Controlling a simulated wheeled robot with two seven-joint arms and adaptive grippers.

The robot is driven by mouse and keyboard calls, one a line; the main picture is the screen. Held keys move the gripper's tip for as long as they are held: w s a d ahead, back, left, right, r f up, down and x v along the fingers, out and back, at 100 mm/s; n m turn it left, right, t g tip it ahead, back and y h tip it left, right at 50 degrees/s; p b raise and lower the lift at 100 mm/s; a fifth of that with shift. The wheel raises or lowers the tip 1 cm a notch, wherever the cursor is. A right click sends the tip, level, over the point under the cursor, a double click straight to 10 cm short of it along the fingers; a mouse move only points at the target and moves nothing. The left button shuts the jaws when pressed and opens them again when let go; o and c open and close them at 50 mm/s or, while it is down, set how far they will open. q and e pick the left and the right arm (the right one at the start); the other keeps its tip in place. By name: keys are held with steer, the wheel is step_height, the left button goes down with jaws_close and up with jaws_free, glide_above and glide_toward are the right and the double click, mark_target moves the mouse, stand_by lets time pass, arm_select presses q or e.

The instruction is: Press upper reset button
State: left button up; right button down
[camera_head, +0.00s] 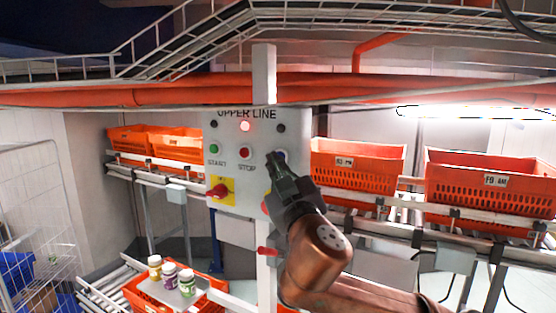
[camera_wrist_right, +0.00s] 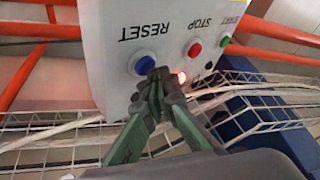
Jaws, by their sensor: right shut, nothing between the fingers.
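The grey control panel (camera_head: 235,171), headed UPPER LINE, stands in the middle of the head view. Its blue RESET button (camera_wrist_right: 143,65) shows in the right wrist view, which sees the panel upside down. In the head view the button (camera_head: 283,154) is mostly hidden behind my right gripper (camera_head: 273,158). The right gripper is shut and empty, with its fingertips (camera_wrist_right: 158,76) close to the button's edge. I cannot tell whether they touch it. My left gripper is not in view.
The panel also has a green START button (camera_head: 214,149), a red STOP button (camera_head: 245,152), a lit red lamp (camera_head: 246,127) and a red rotary switch (camera_head: 221,188). Orange totes (camera_head: 357,166) stand on conveyors on both sides. A tote with bottles (camera_head: 187,281) is low in front.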

steer(key=shift+w+d, duration=0.3)
steer(key=shift+w, duration=0.15)
stand_by(1.1)
steer(key=shift+s+a+b, duration=0.5)
steer(key=shift+s, duration=0.25)
steer(key=shift+s, duration=0.1)
steer(key=shift+s+a+b, duration=0.3)
steer(key=shift+s+a, duration=0.1)
steer(key=shift+s, duration=0.3)
steer(key=shift+s+a+b, duration=0.3)
steer(key=shift+s+a, duration=0.15)
steer(key=shift+s, duration=0.2)
steer(key=shift+s+a+b, duration=0.3)
steer(key=shift+s+a, duration=0.1)
steer(key=shift+s, duration=0.3)
